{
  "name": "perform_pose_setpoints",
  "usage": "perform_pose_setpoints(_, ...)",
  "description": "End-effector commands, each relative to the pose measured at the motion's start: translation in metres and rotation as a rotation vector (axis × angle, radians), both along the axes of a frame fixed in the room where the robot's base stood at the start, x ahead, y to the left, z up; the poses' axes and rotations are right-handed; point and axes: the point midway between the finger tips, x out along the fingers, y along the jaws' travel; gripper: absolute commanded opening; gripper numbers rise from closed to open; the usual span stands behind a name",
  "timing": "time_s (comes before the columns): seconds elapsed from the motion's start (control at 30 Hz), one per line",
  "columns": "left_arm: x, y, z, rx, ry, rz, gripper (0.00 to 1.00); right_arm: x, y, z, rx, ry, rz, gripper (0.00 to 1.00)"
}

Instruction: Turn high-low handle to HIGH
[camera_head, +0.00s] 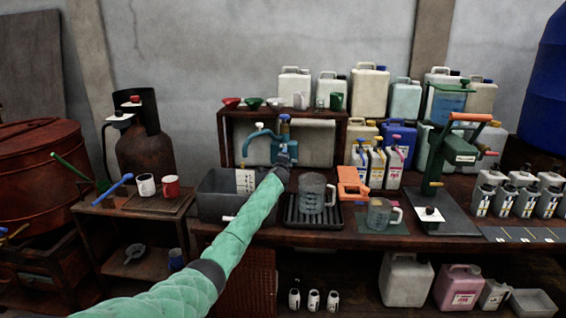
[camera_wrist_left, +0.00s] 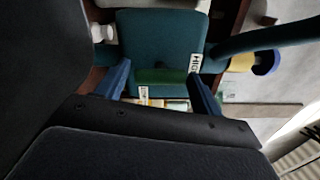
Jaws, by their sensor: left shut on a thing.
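My left gripper (camera_head: 286,160) reaches to the teal dispenser (camera_head: 262,134) at the middle of the bench. In the left wrist view its two blue fingers (camera_wrist_left: 160,88) stand on either side of a dark green handle (camera_wrist_left: 160,76), shut on it. The handle lies crosswise in front of the teal housing (camera_wrist_left: 160,35). A white HIGH label (camera_wrist_left: 195,63) is beside the right finger. A second, smaller label (camera_wrist_left: 144,92) is below the handle and partly hidden. In the head view the gripper hides the handle. My right gripper is not in view.
A grey bin (camera_head: 215,197) stands left of my forearm. A clear jug (camera_head: 313,192) on a black drip tray, an orange object (camera_head: 352,183) and a second jug (camera_head: 382,215) are to the right. A green lever press (camera_head: 440,165) stands farther right.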

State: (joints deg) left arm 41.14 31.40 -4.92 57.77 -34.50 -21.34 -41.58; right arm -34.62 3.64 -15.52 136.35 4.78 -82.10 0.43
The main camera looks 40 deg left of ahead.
Motion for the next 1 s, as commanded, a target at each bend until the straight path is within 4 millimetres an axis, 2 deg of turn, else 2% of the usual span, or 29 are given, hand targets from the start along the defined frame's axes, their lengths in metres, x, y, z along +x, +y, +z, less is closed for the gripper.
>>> perform_pose_setpoints(0.5, -0.0006, 0.0006, -0.0023, -0.018, -0.008, 0.002, 0.44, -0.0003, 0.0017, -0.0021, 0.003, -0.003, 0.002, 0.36)
perform_pose_setpoints(0.53, -0.0006, 0.0006, -0.0023, -0.018, -0.008, 0.002, 0.73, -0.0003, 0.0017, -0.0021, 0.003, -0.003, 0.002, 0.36)
perform_pose_setpoints(0.6, -0.0006, 0.0005, -0.0021, -0.018, -0.008, 0.002, 0.85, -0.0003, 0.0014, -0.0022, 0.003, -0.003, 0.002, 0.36)
perform_pose_setpoints(1.0, -0.0041, -0.0018, -0.0010, -0.014, -0.009, 0.001, 0.85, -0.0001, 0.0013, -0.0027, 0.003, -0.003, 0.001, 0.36)
